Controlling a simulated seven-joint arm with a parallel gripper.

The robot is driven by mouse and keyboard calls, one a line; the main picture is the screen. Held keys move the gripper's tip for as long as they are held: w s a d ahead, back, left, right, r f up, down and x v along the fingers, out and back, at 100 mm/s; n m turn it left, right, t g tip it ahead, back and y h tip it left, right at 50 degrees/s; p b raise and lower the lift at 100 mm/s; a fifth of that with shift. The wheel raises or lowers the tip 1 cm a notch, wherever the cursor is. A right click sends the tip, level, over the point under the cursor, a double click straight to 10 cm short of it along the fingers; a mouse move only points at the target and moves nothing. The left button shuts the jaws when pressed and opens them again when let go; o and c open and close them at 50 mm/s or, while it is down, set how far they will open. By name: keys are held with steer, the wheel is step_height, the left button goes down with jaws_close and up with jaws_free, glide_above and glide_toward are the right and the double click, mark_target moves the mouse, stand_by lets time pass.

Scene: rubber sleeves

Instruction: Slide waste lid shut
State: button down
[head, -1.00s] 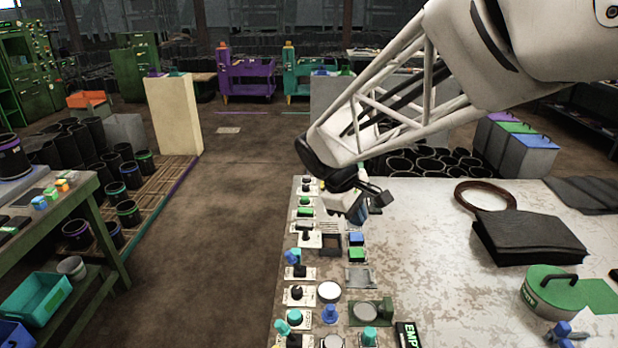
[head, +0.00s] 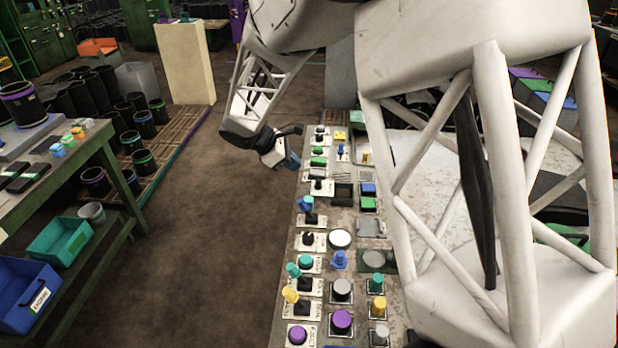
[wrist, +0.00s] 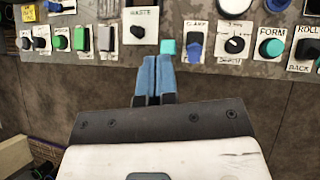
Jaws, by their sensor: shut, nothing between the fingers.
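My gripper (head: 290,161) is at the left edge of the control panel (head: 313,262), over or beside its far part. In the wrist view its two blue fingers (wrist: 156,62) are pressed together with nothing between them. I cannot tell whether the tips touch anything. The round green lid on the table is mostly hidden behind my arm; only a bit of green (head: 562,236) shows, so its position is unclear.
The panel carries several knobs and buttons, among them a purple button (head: 342,320) and a blue lever (head: 340,260). A green bench (head: 95,140) with a teal bin (head: 60,240) stands at left. The floor (head: 205,235) between bench and panel is clear.

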mark_target(316, 184)
steer(key=w+a+f+n+t, duration=0.1)
steer(key=w+a+f+n, duration=0.1)
steer(key=a+f, duration=0.3)
steer(key=shift+w+a+n+h, duration=0.2)
steer(key=shift+a+n+h, duration=0.15)
steer(key=shift+a, duration=0.55)
steer(key=x, duration=0.9)
steer(key=shift+d+f, duration=0.2)
steer(key=shift+d, duration=0.1)
steer(key=d, duration=0.1)
steer(key=w+d, duration=0.1)
steer(key=shift+w+d+f, duration=0.1)
steer(key=shift+d, duration=0.2)
steer(key=shift+w+d, duration=0.3)
steer(key=shift+d, duration=0.35)
